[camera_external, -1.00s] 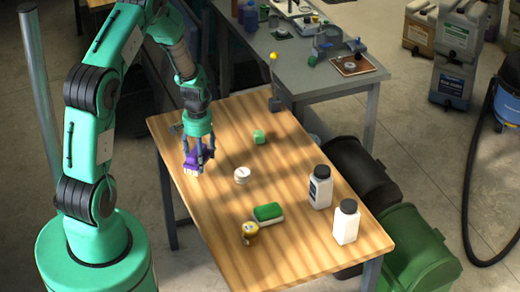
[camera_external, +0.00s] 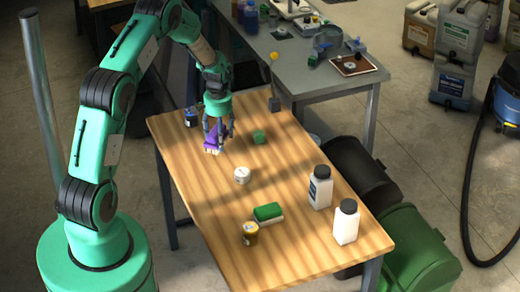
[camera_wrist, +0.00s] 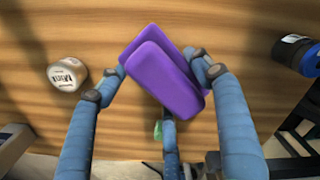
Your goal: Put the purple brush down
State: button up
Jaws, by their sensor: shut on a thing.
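The purple brush (camera_external: 211,139) is in my gripper (camera_external: 219,132), near the far left part of the wooden table (camera_external: 200,190). Its pale bristles point down, close to the tabletop; I cannot tell whether they touch it. In the wrist view the purple back of the brush (camera_wrist: 163,72) lies tilted between the blue fingers of my gripper (camera_wrist: 160,75), which are closed against its sides.
A white round tin (camera_external: 242,175), a green block (camera_external: 259,137) and a dark jar (camera_external: 191,117) stand around the brush. Nearer are a green-and-white sponge (camera_external: 268,212), a yellow-brown jar (camera_external: 250,234) and two white bottles (camera_external: 320,188). The table's left middle is clear.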

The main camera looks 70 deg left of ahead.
jog(key=shift+w+a, duration=0.45)
jog(key=shift+w, duration=0.05)
jog(key=shift+f+b, duration=0.4)
jog(key=shift+f, duration=1.4)
jog(key=o, duration=1.2)
jog(key=shift+f, duration=0.15)
jog(key=shift+o, duration=0.2)
notch_tip(320, 180, up, 12)
jog(key=shift+r+p, duration=0.15)
jog(key=shift+p, duration=0.8)
